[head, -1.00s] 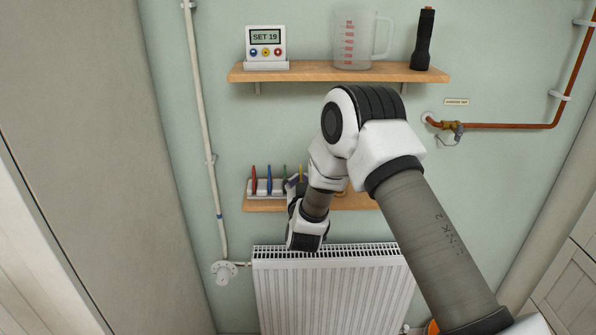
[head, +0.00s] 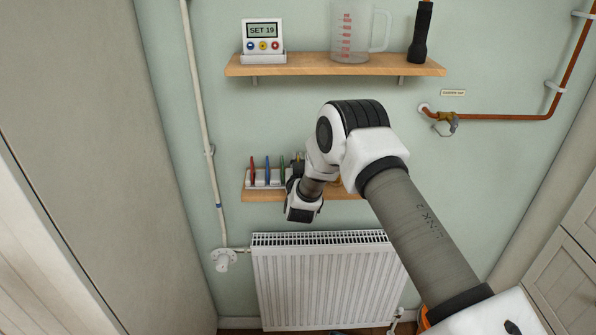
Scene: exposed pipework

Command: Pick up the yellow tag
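The yellow tag (head: 298,156) shows only as a small sliver at the right end of a row of upright coloured tags on the lower shelf (head: 262,196). The rest of it is hidden behind my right gripper and wrist. My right gripper (head: 293,181) is at the right end of the row, close to the yellow tag. Its fingers are mostly hidden by my own wrist, so I cannot tell whether they are open or touch the tag. My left gripper is not in view.
Red (head: 253,169), blue (head: 267,169) and green (head: 282,168) tags stand left of my gripper. A radiator (head: 325,285) is below. The upper shelf (head: 335,65) holds a SET 19 panel (head: 262,40), a jug (head: 352,33) and a torch (head: 421,33).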

